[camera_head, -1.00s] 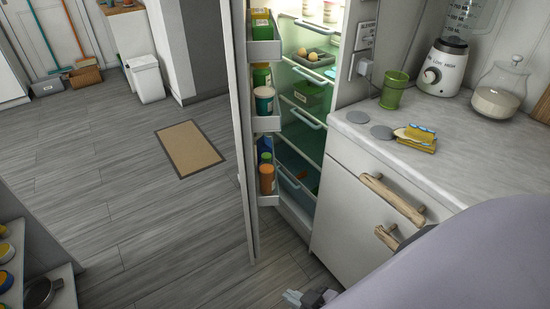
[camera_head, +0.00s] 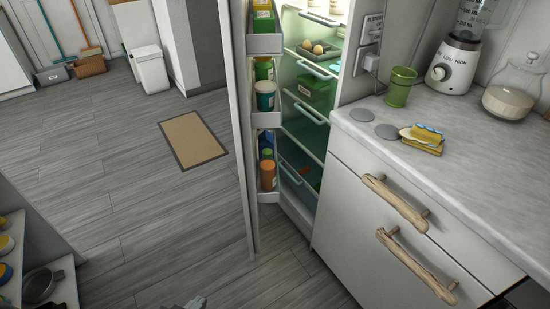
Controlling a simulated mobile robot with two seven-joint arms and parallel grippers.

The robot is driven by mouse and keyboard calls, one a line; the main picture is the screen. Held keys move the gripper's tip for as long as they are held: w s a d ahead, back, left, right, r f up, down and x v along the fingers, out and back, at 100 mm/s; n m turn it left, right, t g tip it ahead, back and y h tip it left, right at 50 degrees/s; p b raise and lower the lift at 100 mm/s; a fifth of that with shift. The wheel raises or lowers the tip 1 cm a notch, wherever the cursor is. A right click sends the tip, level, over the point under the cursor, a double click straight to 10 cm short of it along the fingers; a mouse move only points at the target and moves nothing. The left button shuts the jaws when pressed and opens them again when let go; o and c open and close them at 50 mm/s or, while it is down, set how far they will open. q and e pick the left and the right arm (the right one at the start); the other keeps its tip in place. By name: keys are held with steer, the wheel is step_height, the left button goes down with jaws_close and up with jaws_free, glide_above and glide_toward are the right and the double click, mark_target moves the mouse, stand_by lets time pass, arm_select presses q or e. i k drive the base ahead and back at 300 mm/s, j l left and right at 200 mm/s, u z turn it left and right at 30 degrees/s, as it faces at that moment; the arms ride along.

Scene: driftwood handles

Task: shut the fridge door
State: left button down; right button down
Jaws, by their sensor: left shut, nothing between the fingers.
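The fridge door (camera_head: 244,170) stands wide open and is seen nearly edge-on. Its inner side carries door bins (camera_head: 266,121) with bottles and jars, facing the fridge opening. The lit fridge interior (camera_head: 305,130) shows glass shelves, an egg tray and a green container. The tip of my left gripper (camera_head: 188,304) just shows at the bottom edge, low over the floor, left of the door and apart from it. It is shut and empty; most of it is cut off. My right gripper is not in view.
A white counter (camera_head: 460,180) with driftwood drawer handles (camera_head: 395,203) stands right of the fridge. It holds a green cup (camera_head: 399,88), a blender and a sponge. A shelf unit (camera_head: 35,240) is at lower left. Open floor with a mat (camera_head: 193,140) lies left of the door.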

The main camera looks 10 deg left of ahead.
mark_target(239, 44)
steer(key=i+j+z, duration=0.15)
steer(key=z, duration=1.05)
steer(key=j+z, duration=0.3)
steer(key=j, duration=2)
steer(key=j+z, duration=0.15)
steer(key=j, duration=1.05)
steer(key=k+j+z, duration=0.1)
steer(key=j, duration=1.05)
steer(key=j+z, duration=0.4)
steer(key=j, duration=0.35)
steer(key=k, duration=0.05)
